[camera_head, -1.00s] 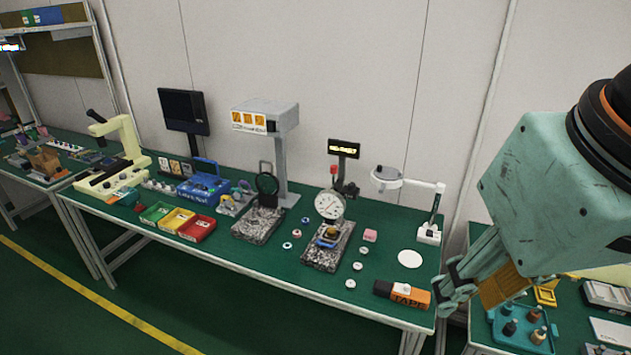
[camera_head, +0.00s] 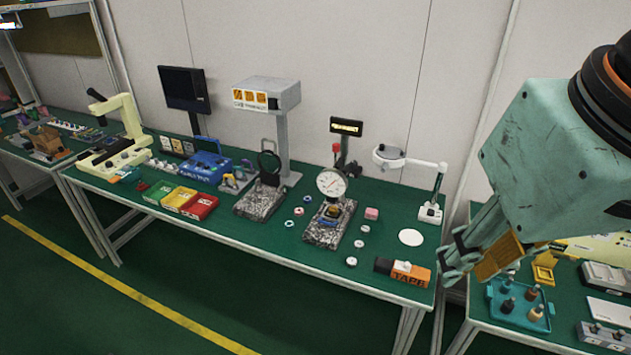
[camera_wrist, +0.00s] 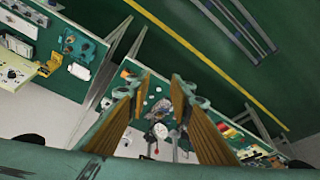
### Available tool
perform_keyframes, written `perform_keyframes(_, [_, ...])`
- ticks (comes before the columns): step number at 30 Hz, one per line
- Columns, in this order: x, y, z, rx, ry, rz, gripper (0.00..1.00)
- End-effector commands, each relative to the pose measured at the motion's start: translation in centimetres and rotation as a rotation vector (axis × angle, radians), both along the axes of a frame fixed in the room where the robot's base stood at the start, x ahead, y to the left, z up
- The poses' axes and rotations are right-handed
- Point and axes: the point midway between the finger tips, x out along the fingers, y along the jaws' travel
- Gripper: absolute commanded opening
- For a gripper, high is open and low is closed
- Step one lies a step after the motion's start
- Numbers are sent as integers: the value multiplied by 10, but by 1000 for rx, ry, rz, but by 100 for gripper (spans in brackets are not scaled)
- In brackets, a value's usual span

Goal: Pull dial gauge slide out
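The dial gauge (camera_head: 332,183) has a round white face and stands over a speckled granite base (camera_head: 322,234) on the green bench. A small blue and yellow piece (camera_head: 332,211) sits on that base under the dial; whether it is the slide I cannot tell. The dial also shows small in the wrist view (camera_wrist: 160,131). My gripper (camera_head: 455,262) is at the right, in front of the bench's right end, well apart from the gauge. In the wrist view its fingers (camera_wrist: 160,85) are spread with nothing between them.
An orange and black tape box (camera_head: 403,271) lies near the bench's front right corner. Small white rings and a pink block (camera_head: 371,213) lie right of the gauge. A second granite stand (camera_head: 260,201) and colored bins (camera_head: 180,201) are to the left. A teal tray (camera_head: 520,306) is on the right bench.

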Motion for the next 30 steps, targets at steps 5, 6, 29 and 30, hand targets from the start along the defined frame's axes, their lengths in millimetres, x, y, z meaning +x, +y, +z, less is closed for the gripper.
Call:
perform_keyframes(5, [17, 0, 4, -11, 8, 25, 20])
perform_keyframes(6, [22, 0, 5, -15, 10, 32, 20])
perform_keyframes(29, [148, 5, 13, -97, 51, 224, 20])
perform_keyframes(30, [155, 5, 12, -101, 54, 235, 20])
